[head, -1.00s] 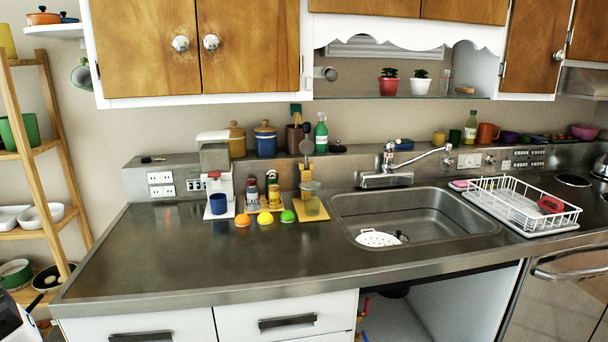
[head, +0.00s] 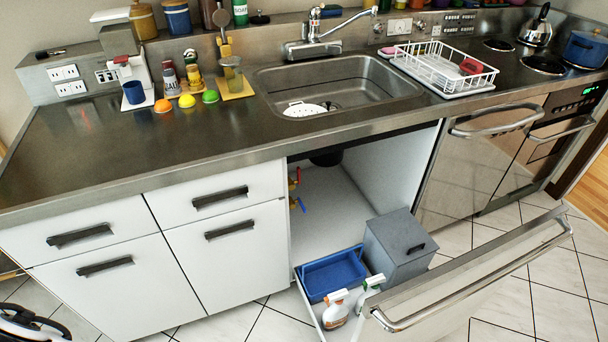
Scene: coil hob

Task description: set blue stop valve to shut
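The blue stop valve (head: 302,205) is in the open cabinet under the sink, low on its left side wall. Its blue handle looks tilted downward from a small brass-coloured body. A red-handled valve (head: 298,176) sits just above it. Both are small in the head view, so I cannot tell exactly how the blue handle lies against its pipe. My gripper is not in view.
A pulled-out drawer (head: 470,285) in front of the cabinet holds a blue tub (head: 333,274), a grey box (head: 399,250) and spray bottles (head: 337,308). White closed drawers (head: 225,200) stand left of the opening. The cabinet floor (head: 335,225) near the valves is mostly clear.

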